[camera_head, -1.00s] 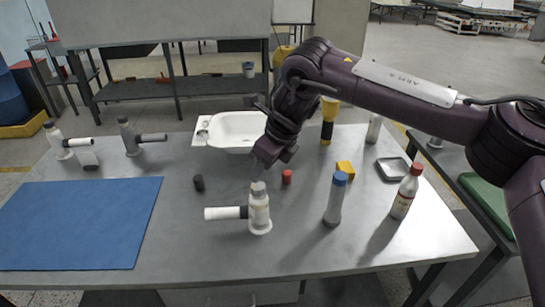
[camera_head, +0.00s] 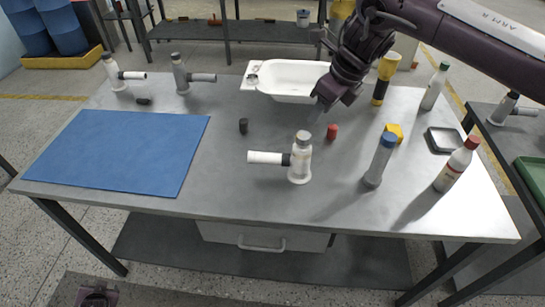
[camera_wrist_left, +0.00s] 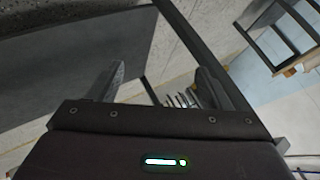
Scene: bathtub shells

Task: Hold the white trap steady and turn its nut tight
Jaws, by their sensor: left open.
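The white trap (camera_head: 300,168) stands upright near the middle of the table, its white pipe (camera_head: 266,157) pointing left. A dark ring, seemingly the nut (camera_head: 286,159), sits where the pipe meets the body. The trap has a greyish top. My right gripper (camera_head: 319,112) points down, behind and slightly right of the trap's top, apart from it in the picture; its fingers are too small to tell open from shut. My left gripper (camera_wrist_left: 162,82) is open and empty in the left wrist view, with floor and a dark panel beyond; it is not clearly seen in the head view.
A red cap (camera_head: 332,132), a black cap (camera_head: 243,126) and a blue-capped bottle (camera_head: 380,160) stand near the trap. A white basin (camera_head: 290,78) is behind. Two grey-topped traps (camera_head: 181,75) (camera_head: 112,73) stand back left. A bare blue mat (camera_head: 120,150) covers the left.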

